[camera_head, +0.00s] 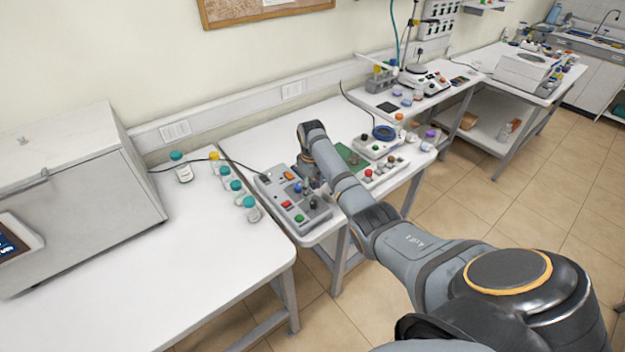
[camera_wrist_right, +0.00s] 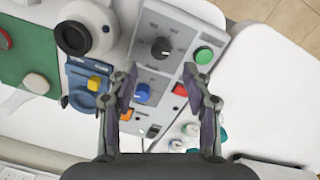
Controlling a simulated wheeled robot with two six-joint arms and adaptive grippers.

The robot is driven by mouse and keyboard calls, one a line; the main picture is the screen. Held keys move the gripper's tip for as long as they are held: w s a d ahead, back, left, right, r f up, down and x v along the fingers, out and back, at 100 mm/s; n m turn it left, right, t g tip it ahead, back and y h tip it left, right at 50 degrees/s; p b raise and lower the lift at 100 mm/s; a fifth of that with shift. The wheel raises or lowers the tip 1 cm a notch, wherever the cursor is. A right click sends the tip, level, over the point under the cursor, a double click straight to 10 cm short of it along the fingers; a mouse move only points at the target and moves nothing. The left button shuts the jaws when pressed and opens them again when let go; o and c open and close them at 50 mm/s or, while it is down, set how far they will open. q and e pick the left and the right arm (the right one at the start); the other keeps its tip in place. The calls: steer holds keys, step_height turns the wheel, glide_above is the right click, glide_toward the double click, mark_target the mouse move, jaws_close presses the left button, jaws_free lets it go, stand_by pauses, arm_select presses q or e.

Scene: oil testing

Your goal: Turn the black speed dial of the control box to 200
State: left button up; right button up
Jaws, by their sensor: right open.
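The grey control box (camera_head: 287,201) stands on the middle table in the head view, with red, green and orange buttons and dark knobs on its top. In the right wrist view the control box (camera_wrist_right: 190,35) fills the upper middle. Its black dial (camera_wrist_right: 161,48) lies beyond my fingertips, beside a green button (camera_wrist_right: 203,55). A blue knob (camera_wrist_right: 142,92) lies between my right gripper's fingers. My right gripper (camera_wrist_right: 157,88) is open above the box, and I cannot tell whether it touches anything. In the head view my right arm partly covers the box. My left gripper is not in view.
A row of teal-capped bottles (camera_head: 236,186) stands left of the box, beside a large grey-white machine (camera_head: 85,195). A green board (camera_head: 350,156) and a device with a blue ring (camera_head: 383,132) lie right of the box. The left table's front is clear.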

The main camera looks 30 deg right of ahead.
mark_target(312, 202)
step_height(312, 202, up, 6)
steer(key=shift+a+f, duration=0.1)
steer(key=shift+f, duration=0.05)
stand_by(0.4)
